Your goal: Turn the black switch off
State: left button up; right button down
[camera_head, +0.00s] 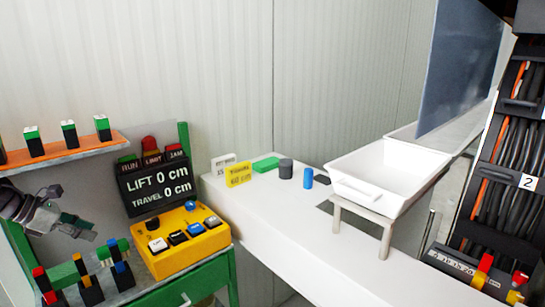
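A yellow control box (186,254) sits on a green-edged bench at the lower left. My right gripper is not in view.
A display panel (157,187) reads "LIFT 0 cm, TRAVEL 0 cm" behind the box. Red, green and blue blocks (90,290) stand below my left gripper. A shelf (70,151) holds several green-topped blocks. A white counter (275,215) carries a white tray (372,180).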

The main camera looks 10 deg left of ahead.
aim_at(153, 224)
jog(key=k+j, duration=0.35)
jog(key=j, duration=0.15)
jog(key=k+j, duration=0.4)
jog(key=j, duration=0.1)
